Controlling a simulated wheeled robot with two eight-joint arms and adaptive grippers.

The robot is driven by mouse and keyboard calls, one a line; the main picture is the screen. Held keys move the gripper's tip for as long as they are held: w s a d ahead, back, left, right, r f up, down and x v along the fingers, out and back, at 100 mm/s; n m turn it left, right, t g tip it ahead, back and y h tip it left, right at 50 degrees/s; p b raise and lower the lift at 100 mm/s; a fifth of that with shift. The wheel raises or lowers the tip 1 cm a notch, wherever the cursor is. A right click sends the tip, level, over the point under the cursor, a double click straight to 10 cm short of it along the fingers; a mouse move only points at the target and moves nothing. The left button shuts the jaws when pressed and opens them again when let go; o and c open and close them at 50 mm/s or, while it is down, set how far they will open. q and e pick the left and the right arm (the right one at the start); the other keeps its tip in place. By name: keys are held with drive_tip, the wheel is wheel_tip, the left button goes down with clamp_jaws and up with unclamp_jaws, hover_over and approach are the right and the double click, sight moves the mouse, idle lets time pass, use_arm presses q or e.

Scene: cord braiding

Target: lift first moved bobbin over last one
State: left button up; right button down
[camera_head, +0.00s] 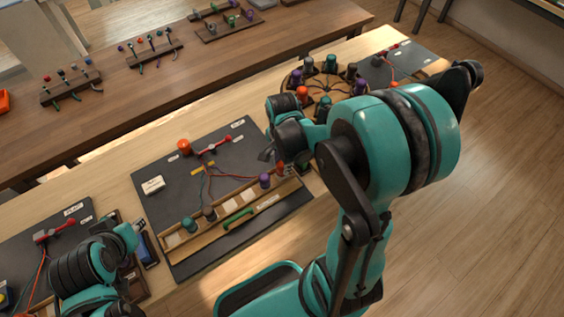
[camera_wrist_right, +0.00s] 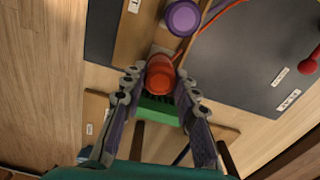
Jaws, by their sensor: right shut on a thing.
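My right gripper (camera_head: 279,158) is shut on an orange bobbin (camera_wrist_right: 160,75) at the right end of the wooden rack (camera_head: 237,216). In the right wrist view the bobbin sits between the two fingers. It shows only slightly in the head view (camera_head: 281,169). A purple bobbin (camera_head: 265,180) stands beside it in the rack and also shows in the right wrist view (camera_wrist_right: 183,17). A grey-brown bobbin (camera_head: 209,214) and a teal bobbin (camera_head: 189,225) stand toward the rack's left end. My left arm is at lower left; its fingertips are not clear.
Cords run from a red clip (camera_head: 217,143) on the dark mat (camera_head: 160,208) to the bobbins. An orange-topped piece (camera_head: 184,146) and a white block (camera_head: 153,184) are on the mat. A green handle (camera_head: 238,219) lies before the rack. A round stand with several bobbins (camera_head: 287,84) is behind my right arm.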

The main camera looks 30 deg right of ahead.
drive_tip(key=shift+f+b, duration=0.6)
drive_tip(key=shift+f, duration=0.15)
drive_tip(key=c, duration=1.1)
unclamp_jaws()
drive_tip(key=shift+r, duration=0.15)
wheel_tip(320, 180, up, 12)
